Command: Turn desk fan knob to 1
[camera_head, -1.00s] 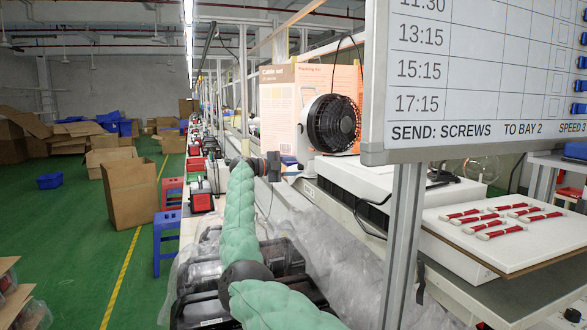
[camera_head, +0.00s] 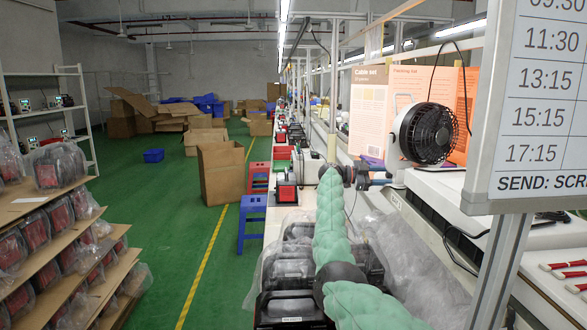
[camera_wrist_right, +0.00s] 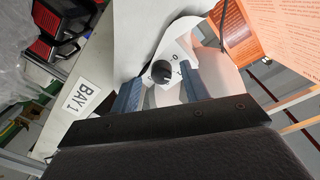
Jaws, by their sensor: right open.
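The desk fan (camera_head: 428,134) has a black round grille and a white frame, and stands on the bench right of centre in the head view. My right gripper (camera_head: 378,179) is low and to the left of the fan. In the right wrist view, the dark round knob (camera_wrist_right: 161,72) sits on the fan's white base (camera_wrist_right: 178,45), with small marks beside it that are too small to read surely. The two blue fingers of my right gripper (camera_wrist_right: 158,78) are apart on either side of the knob; I cannot tell whether they touch it. My left gripper is out of view.
An orange board (camera_head: 400,95) stands behind the fan. A whiteboard (camera_head: 540,105) on a metal post (camera_head: 495,270) is at the right. Bagged black-and-red units (camera_head: 290,275) lie on the bench below my arm. A BAY 1 sign (camera_wrist_right: 76,101) shows in the wrist view.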

